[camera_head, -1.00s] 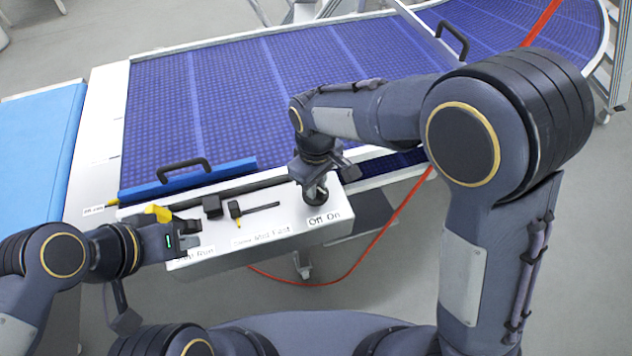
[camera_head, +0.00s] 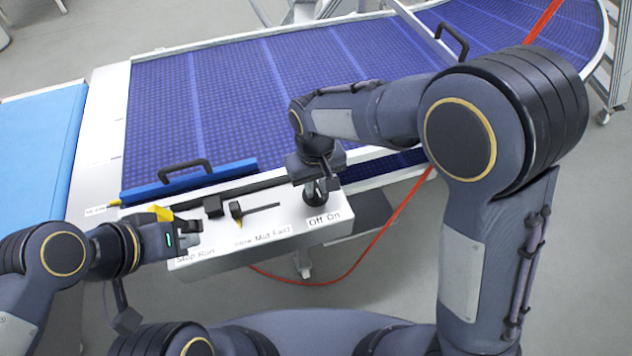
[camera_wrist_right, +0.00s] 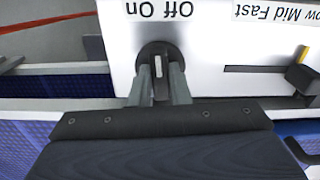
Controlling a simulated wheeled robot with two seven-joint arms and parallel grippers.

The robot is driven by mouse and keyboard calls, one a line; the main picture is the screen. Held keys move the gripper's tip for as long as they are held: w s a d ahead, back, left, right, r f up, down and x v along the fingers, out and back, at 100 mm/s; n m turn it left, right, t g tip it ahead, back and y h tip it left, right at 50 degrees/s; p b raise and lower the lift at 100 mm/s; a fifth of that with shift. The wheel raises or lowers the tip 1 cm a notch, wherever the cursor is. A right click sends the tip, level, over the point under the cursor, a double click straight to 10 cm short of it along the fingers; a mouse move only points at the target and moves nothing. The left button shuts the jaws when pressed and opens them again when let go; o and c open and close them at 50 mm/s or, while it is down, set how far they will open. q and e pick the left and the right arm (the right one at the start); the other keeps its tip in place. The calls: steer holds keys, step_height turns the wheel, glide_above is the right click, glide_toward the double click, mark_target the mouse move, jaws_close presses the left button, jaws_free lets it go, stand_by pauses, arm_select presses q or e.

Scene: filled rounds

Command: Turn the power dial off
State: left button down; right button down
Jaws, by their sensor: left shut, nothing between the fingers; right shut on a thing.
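The power dial (camera_wrist_right: 158,68) is a round black knob with a white mark on the control box, by the "Off On" label. In the right wrist view its mark runs nearly straight up and down; I cannot tell which label it points to. My right gripper (camera_wrist_right: 160,88) is shut on the dial, one finger on each side. In the head view my right gripper (camera_head: 318,190) comes down on the box's right end and mostly covers the dial. My left gripper (camera_head: 196,234) is shut and empty by the box's left end, near the "Stop Run" label.
The white control box (camera_head: 270,245) also carries a speed slider (camera_head: 238,209) by "Mid Fast" and a black block (camera_head: 213,206). A blue conveyor belt (camera_head: 260,100) lies behind, with a black handle (camera_head: 185,170) near its front edge. A red cable (camera_head: 375,240) hangs at the right.

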mark_target(316, 187)
steer(key=m+p, duration=0.1)
steer(key=m, duration=0.5)
steer(key=shift+m, duration=0.4)
stand_by(0.4)
steer(key=c, duration=1.4)
jaws_free()
steer(key=shift+o, duration=0.2)
step_height(316, 187, up, 8)
steer(key=shift+f, duration=0.1)
